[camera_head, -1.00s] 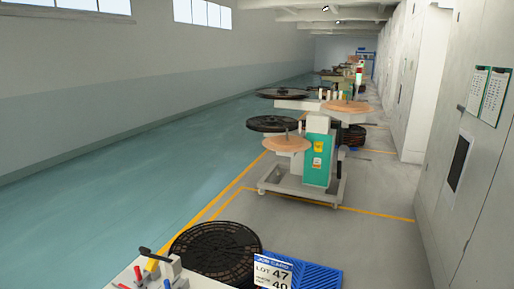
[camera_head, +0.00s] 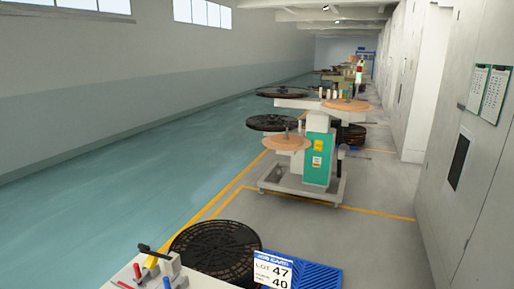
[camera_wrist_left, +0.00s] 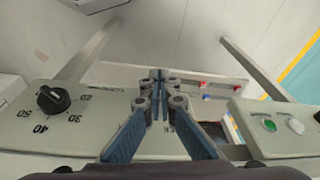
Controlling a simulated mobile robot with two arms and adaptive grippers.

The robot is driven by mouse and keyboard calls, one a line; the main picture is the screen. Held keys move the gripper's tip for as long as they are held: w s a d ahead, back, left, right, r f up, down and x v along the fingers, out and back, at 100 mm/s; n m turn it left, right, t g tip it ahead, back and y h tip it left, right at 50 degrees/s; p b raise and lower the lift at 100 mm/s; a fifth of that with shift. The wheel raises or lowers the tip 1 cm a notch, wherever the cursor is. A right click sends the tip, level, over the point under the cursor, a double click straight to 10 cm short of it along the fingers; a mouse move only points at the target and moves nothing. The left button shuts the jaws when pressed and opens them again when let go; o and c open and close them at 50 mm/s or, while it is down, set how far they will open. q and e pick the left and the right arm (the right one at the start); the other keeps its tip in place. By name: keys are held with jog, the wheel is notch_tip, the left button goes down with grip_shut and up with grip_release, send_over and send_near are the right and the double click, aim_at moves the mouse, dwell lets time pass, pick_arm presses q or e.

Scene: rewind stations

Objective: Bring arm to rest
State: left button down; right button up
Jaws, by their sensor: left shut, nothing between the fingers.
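My left gripper (camera_wrist_left: 159,80) shows in the left wrist view with its blue-grey fingers drawn together. It is shut and holds nothing. Below it is a pale machine panel (camera_wrist_left: 95,117) with a black dial knob (camera_wrist_left: 53,98) on the left. Neither of my arms shows in the head view, and my right gripper is in neither view.
A green button (camera_wrist_left: 269,125) sits on a panel at right. In the head view a black reel (camera_head: 215,252), a job card (camera_head: 272,271) and a blue mat (camera_head: 318,277) lie at the near edge. A green rewind station (camera_head: 317,150) stands ahead. Open floor (camera_head: 120,200) lies left.

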pick_arm(q)
jog(key=s+a+f+g+b, duration=0.1)
jog(key=s+f, duration=0.3)
jog(key=f, duration=0.5)
jog(key=s+f, duration=0.3)
jog(key=f, duration=0.7)
jog(key=s+a+f+b, duration=0.1)
jog(key=s+a+f, duration=0.1)
jog(key=s+f, duration=0.7)
jog(key=s, duration=0.4)
jog(key=shift+a+f+g, duration=0.2)
jog(key=shift+f+g, duration=0.15)
jog(key=shift+g, duration=0.05)
